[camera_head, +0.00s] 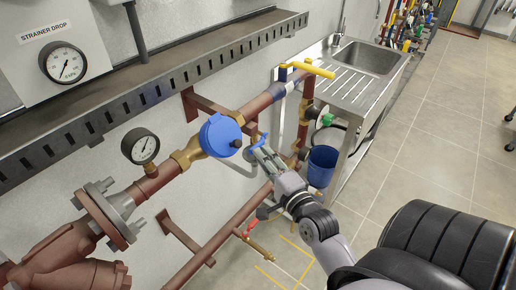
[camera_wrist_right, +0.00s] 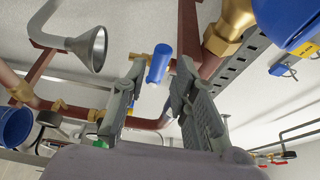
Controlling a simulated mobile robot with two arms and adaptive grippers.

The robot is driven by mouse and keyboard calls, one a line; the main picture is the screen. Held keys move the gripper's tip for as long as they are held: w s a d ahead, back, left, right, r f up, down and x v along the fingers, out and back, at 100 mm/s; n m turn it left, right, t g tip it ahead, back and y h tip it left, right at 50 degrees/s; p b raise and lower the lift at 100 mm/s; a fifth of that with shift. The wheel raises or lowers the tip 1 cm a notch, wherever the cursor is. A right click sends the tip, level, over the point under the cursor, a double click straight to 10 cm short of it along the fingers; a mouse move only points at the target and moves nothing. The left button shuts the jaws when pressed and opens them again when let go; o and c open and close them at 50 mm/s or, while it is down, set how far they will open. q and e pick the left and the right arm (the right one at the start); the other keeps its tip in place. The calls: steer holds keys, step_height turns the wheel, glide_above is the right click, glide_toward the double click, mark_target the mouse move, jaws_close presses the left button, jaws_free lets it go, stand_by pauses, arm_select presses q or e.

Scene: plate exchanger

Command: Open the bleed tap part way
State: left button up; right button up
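A small tap with a blue handle (camera_head: 262,140) sits on the brown pipe just right of the large round blue cap (camera_head: 220,135); I take it for the bleed tap. In the right wrist view its blue handle (camera_wrist_right: 158,63) stands upright between my fingertips, and whether the fingers touch it I cannot tell. My right gripper (camera_head: 262,154) reaches the handle from below right; in the wrist view (camera_wrist_right: 157,85) its two fingers are apart. The fingers partly hide the tap body in the head view. My left gripper is not in view.
A metal funnel (camera_wrist_right: 95,45) hangs close by. A pressure gauge (camera_head: 141,147) stands on the pipe to the left. A red-handled tap (camera_head: 250,228) is on the lower pipe. A yellow lever (camera_head: 312,69), a blue bucket (camera_head: 322,165) and a sink (camera_head: 366,59) lie to the right.

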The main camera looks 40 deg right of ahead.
mark_target(260, 144)
steer(key=shift+w+d, duration=0.15)
steer(key=shift+w, duration=0.8)
steer(key=shift+w+d, duration=0.15)
steer(key=shift+w, duration=0.75)
jaws_close()
